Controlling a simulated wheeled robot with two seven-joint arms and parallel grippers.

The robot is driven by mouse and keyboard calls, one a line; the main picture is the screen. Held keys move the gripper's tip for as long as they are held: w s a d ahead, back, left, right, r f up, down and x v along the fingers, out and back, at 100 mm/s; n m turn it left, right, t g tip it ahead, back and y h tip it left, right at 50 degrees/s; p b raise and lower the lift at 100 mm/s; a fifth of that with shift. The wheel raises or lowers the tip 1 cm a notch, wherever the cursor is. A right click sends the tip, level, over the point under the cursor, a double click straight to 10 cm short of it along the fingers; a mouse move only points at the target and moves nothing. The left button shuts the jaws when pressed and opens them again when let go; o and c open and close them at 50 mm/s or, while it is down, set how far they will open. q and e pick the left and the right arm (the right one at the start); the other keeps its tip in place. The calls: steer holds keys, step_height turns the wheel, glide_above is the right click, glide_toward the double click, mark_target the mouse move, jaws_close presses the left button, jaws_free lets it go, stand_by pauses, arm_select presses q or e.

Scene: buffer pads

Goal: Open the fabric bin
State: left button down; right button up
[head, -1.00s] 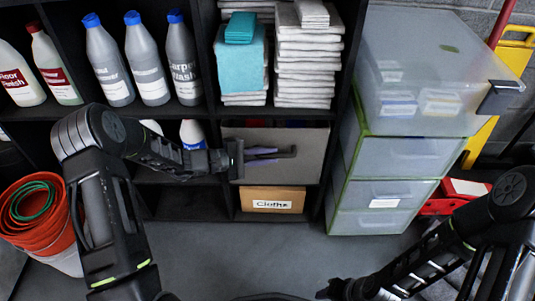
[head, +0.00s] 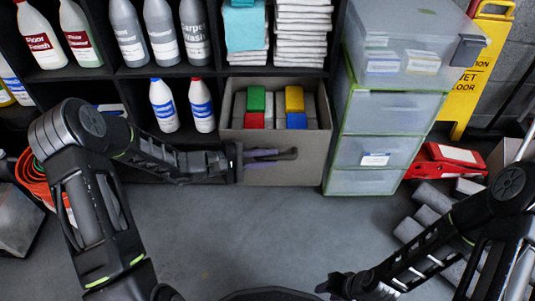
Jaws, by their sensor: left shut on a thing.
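The grey fabric bin (head: 302,170) stands pulled out of the black shelf, with its open top showing. Inside are several coloured and grey blocks: green, red, yellow and blue ones show. My right gripper (head: 332,286) is low in the view, above the floor and apart from the bin. Its fingers are too dark and small to read.
Clear plastic drawers (head: 380,152) with green edges stand just right of the bin. Bottles (head: 202,104) stand in the compartment to its left. A yellow floor sign (head: 462,100) and red case (head: 440,160) are further right.

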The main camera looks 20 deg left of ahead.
arm_select(q)
steer(key=shift+s+d+f, duration=0.1)
steer(key=shift+s+f, duration=0.05)
steer(key=shift+s, duration=0.45)
arm_select(e)
steer(key=shift+s+d, duration=0.1)
steer(key=shift+s, duration=0.2)
arm_select(q)
steer(key=c, duration=1.7)
jaws_free()
steer(key=shift+w, duration=0.1)
